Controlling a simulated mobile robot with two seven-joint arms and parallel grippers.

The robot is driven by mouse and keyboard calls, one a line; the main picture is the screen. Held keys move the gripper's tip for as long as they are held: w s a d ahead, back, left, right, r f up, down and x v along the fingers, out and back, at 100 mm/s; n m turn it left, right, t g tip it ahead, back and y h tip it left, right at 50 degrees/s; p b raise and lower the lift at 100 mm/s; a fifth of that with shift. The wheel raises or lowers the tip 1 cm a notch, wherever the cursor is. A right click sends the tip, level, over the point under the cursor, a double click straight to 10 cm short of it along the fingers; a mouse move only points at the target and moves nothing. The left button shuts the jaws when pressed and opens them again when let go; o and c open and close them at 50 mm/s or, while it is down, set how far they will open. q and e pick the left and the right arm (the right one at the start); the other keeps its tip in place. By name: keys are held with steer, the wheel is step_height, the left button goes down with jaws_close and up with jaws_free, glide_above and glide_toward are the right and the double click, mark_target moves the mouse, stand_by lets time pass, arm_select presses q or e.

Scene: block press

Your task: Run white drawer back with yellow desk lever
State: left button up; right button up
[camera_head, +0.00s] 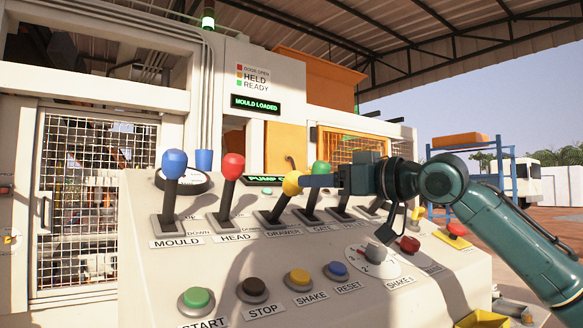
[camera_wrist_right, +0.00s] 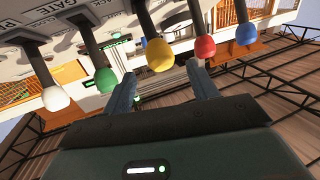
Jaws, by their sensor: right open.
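The yellow lever knob (camera_head: 292,184) stands over the DRAWER label (camera_head: 283,233) on the sloped desk. Its lever leans to the right in the head view. In the wrist view the yellow knob (camera_wrist_right: 159,54) lies between the two finger lines, near the tips. My right gripper (camera_wrist_right: 161,88) is open, with nothing clamped. In the head view its blue fingers (camera_head: 318,181) reach in from the right to the knob; whether they touch it I cannot tell. I cannot pick out the white drawer. My left gripper is not in view.
The blue MOULD lever (camera_head: 174,164) and red HEAD lever (camera_head: 232,166) stand left of the yellow one. The green GATE lever (camera_head: 320,168) is close behind my fingers. Push buttons, including green START (camera_head: 196,299), line the lower desk. A display (camera_head: 255,104) reads MOULD LOADED.

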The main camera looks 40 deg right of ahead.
mark_target(293, 182)
steer(key=w+p, duration=0.3)
steer(key=w+a+p, duration=0.1)
steer(key=w+p, duration=0.1)
steer(key=shift+w+r, duration=0.1)
steer(key=shift+r, duration=0.2)
steer(key=shift+w+f+p, duration=0.1)
steer(key=shift+w+p, duration=0.55)
steer(key=shift+p, duration=0.1)
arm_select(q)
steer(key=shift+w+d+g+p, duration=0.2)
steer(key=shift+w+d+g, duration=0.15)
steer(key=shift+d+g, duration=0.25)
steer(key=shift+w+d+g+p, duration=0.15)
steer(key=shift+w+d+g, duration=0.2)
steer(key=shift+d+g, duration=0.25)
arm_select(e)
steer(key=shift+w+a+f, duration=0.1)
steer(key=shift+w+f, duration=0.05)
steer(key=shift+w, duration=0.2)
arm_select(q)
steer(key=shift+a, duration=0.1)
arm_select(e)
jaws_close()
